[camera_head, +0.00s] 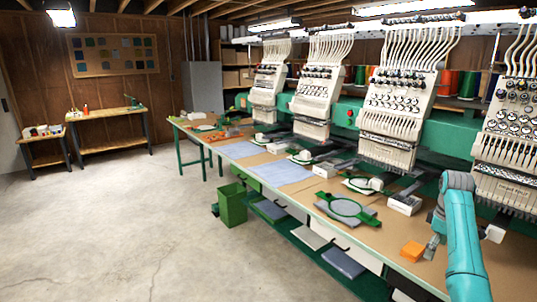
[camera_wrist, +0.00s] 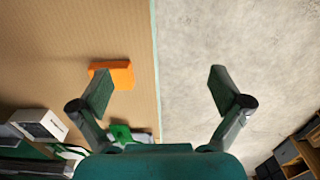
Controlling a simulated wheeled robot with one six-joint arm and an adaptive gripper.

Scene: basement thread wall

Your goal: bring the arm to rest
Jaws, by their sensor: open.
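My teal arm (camera_head: 461,235) reaches over the front edge of the long table at the right in the head view. In the wrist view my gripper (camera_wrist: 160,90) is open, with its two dark fingers wide apart and nothing between them. The left finger overlaps an orange block (camera_wrist: 120,73) in that picture; I cannot tell the height between them. The orange block also shows in the head view (camera_head: 412,250), close to the left of my arm's end. The gripper's fingers are small and hard to make out in the head view.
The brown table (camera_head: 380,238) carries a green hoop (camera_head: 346,208), white boxes (camera_head: 404,203) and grey-blue cloths (camera_head: 283,173). Embroidery machine heads (camera_head: 399,112) stand along its back. A green bin (camera_head: 232,204) is beside the table. The concrete floor (camera_head: 110,230) at left is clear.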

